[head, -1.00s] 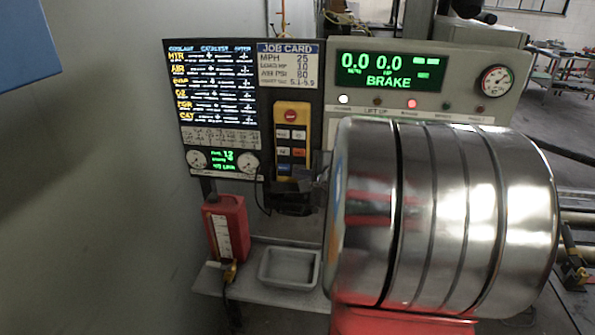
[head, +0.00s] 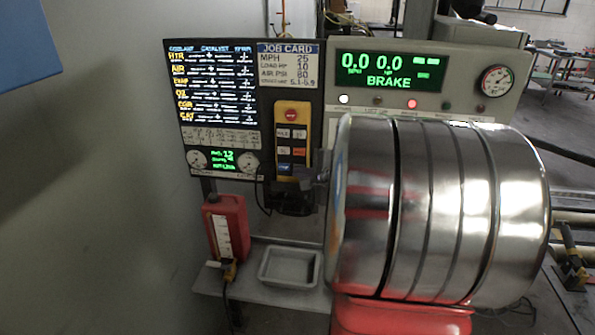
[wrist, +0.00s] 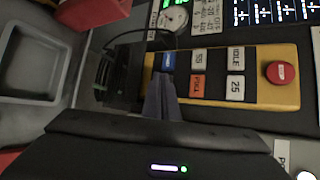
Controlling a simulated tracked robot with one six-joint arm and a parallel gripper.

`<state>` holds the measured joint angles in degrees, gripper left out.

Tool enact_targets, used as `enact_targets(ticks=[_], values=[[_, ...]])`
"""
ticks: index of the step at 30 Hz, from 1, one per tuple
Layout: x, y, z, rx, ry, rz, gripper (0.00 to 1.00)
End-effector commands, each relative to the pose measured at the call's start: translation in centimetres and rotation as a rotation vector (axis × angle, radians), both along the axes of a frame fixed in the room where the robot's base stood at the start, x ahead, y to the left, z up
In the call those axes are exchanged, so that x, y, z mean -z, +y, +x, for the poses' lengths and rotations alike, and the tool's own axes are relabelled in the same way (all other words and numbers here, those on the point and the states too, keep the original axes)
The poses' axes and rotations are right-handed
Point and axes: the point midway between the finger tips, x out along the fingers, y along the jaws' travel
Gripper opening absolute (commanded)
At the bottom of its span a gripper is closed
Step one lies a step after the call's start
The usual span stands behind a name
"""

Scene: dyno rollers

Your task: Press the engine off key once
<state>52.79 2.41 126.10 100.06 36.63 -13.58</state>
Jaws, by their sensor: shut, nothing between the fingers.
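A yellow pendant (head: 293,120) hangs beside the screen. It carries a red stop button (wrist: 280,72), white keys with IDLE (wrist: 236,58) and 25 (wrist: 235,88), an orange key (wrist: 197,86) and a blue key (wrist: 168,62). The blue key is lowest on the pendant in the head view (head: 285,168). I cannot read an engine off label on any key. My gripper (wrist: 160,84) is shut and empty, its tips at the near edge of the blue key in the wrist view. I cannot tell whether they touch it.
A black holder with a cable (wrist: 115,75) sits beside the pendant's blue-key end. A red container (head: 228,228) and a grey tray (head: 290,267) stand on the shelf below. The brake display (head: 388,70) is at the upper right.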

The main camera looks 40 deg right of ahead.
Motion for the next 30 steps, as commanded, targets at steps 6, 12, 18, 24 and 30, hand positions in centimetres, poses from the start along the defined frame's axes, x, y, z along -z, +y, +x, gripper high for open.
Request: enact_targets(ticks=[6, 12, 18, 24, 30], values=[[0.0, 0.1, -0.1, 0.001, 0.0, 0.0, 0.0], [0.0, 0.7, -0.6, 0.001, 0.0, 0.001, 0.0], [0.0, 1.3, -1.0, 0.0, 0.0, 0.0, 0.0], [0.1, 1.3, -1.0, 0.0, 0.001, 0.0, 0.0], [0.0, 1.5, -1.2, 0.0, 0.0, 0.0, 0.0]])
